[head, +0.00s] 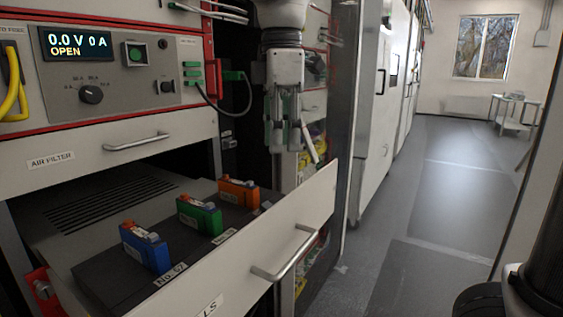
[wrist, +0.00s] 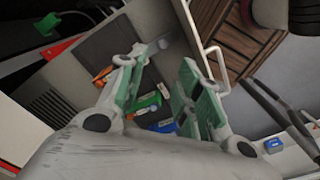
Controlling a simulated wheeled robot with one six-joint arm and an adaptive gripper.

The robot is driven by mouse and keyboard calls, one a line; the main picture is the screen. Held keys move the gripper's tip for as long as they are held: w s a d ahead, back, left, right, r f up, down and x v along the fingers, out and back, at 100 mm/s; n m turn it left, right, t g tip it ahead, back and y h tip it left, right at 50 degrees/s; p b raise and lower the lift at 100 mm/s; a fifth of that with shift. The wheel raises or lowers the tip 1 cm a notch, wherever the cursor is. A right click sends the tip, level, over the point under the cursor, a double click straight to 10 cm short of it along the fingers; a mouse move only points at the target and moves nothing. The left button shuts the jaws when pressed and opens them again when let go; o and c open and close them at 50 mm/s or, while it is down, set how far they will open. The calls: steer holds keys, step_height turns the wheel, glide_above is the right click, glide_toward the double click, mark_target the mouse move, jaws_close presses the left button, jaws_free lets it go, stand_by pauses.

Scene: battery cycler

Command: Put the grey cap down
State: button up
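My gripper (head: 292,148) hangs pointing down above the far end of the pulled-out drawer (head: 235,262). In the wrist view its two green-padded fingers (wrist: 160,92) stand apart, and I see nothing held between them. A small grey round thing (wrist: 163,44) lies at the edge of the drawer's dark mat in the wrist view. A small pale spot (head: 267,205) shows beyond the orange block in the head view. I cannot tell whether either is the grey cap. No other grey cap shows clearly.
Blue (head: 145,247), green (head: 200,215) and orange (head: 239,192) blocks stand in a row on the dark mat (head: 105,270). The drawer handle (head: 285,256) sticks out in front. A panel above (head: 110,75) reads "0.0 V 0 A OPEN". The aisle floor (head: 440,210) at right is clear.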

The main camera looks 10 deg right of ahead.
steer(key=s+d+f+m+t+y, duration=0.15)
steer(key=d+m, duration=0.35)
steer(key=d, duration=0.5)
steer(key=d+f+m+t+h, duration=0.1)
steer(key=d+f+m, duration=0.3)
steer(key=d, duration=0.5)
steer(key=s+d+f+m+t, duration=0.2)
steer(key=s+d+f+m, duration=0.5)
steer(key=d+m, duration=0.3)
steer(key=shift+s+d+f, duration=0.3)
steer(key=shift+s+d, duration=0.1)
steer(key=shift+d, duration=0.5)
steer(key=shift+c, duration=0.3)
